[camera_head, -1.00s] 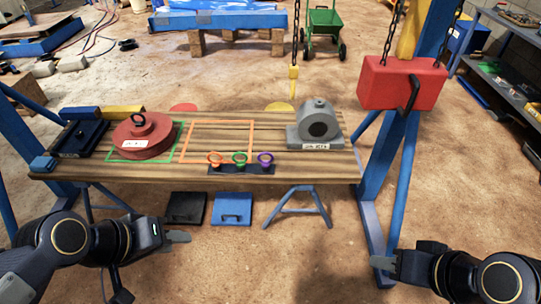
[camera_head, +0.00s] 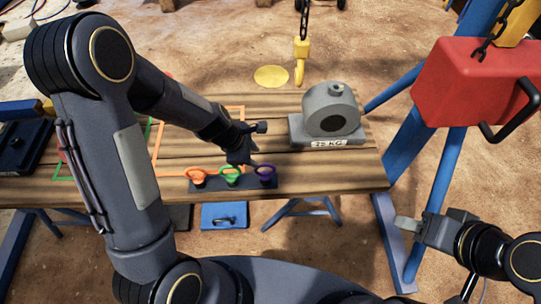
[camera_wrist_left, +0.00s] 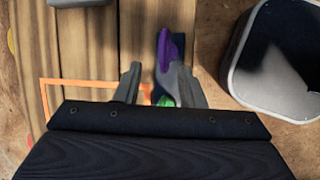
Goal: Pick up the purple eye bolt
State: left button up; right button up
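The purple eye bolt (camera_head: 265,172) stands at the right end of a small dark rack (camera_head: 240,186) near the table's front edge. The green eye bolt (camera_head: 231,173) and orange eye bolt (camera_head: 197,175) stand left of it. My left gripper (camera_head: 254,145) is open just above and behind the rack. In the left wrist view the gripper (camera_wrist_left: 157,84) shows its fingers apart. The green one is mostly hidden there. My right gripper (camera_head: 412,224) is right of the table.
A grey 25 kg weight (camera_head: 331,112) sits on the table (camera_head: 340,178) behind and right of the rack. A red block (camera_head: 470,85) hangs on chains at the right. A yellow hook (camera_head: 300,62) hangs behind the table. My left arm hides much of the table's left side.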

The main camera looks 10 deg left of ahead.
aim_at(263, 165)
pick_arm(q)
jog(key=b+x, duration=0.2)
jog(key=x, duration=0.5)
jog(key=shift+s+d+f, duration=0.1)
jog(key=shift+s+f, duration=0.05)
jog(key=shift+f, duration=0.05)
jog(key=shift+w+d+f, duration=0.15)
jog(key=shift+w+f, duration=0.05)
jog(key=shift+f, duration=0.2)
grip_shut()
